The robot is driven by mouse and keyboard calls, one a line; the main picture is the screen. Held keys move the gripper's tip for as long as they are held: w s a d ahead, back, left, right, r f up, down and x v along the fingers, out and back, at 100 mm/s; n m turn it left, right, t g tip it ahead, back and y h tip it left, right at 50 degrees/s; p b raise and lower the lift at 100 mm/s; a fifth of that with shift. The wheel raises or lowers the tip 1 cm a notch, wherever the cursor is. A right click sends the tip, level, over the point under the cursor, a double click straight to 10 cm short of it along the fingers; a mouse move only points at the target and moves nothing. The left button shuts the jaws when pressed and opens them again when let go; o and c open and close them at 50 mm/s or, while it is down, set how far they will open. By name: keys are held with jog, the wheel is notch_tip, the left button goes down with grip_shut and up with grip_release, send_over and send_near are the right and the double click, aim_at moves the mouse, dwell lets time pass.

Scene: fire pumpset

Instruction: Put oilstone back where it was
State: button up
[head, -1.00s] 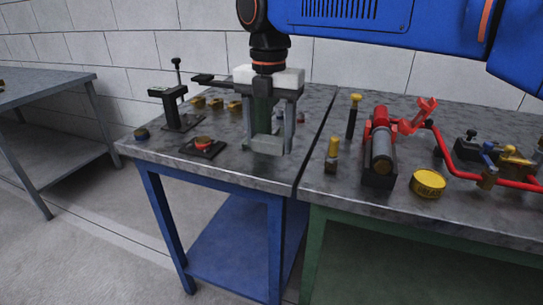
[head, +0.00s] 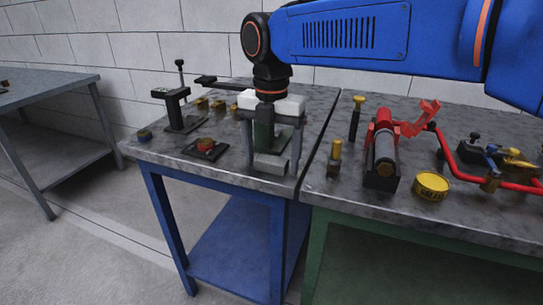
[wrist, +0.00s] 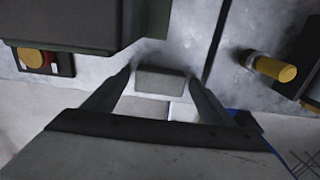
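The oilstone, a pale grey rectangular block (head: 271,165), sits between the fingertips of my gripper (head: 272,158) in the head view, over the front part of the blue-legged bench (head: 215,172). In the wrist view the oilstone (wrist: 160,84) lies between the two finger ends of my gripper (wrist: 166,76), near the bench's front edge.
A dark plate with a red button (head: 205,147) lies just left of my gripper. A black stand (head: 180,110) and several brass pieces are behind. To the right, past the seam, are a yellow-topped fitting (head: 335,152), a red cylinder (head: 382,145) and a yellow cap (head: 432,184).

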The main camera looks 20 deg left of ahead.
aim_at(271, 160)
jog(key=shift+r, duration=0.1)
notch_tip(271, 160, up, 12)
dwell(0.7)
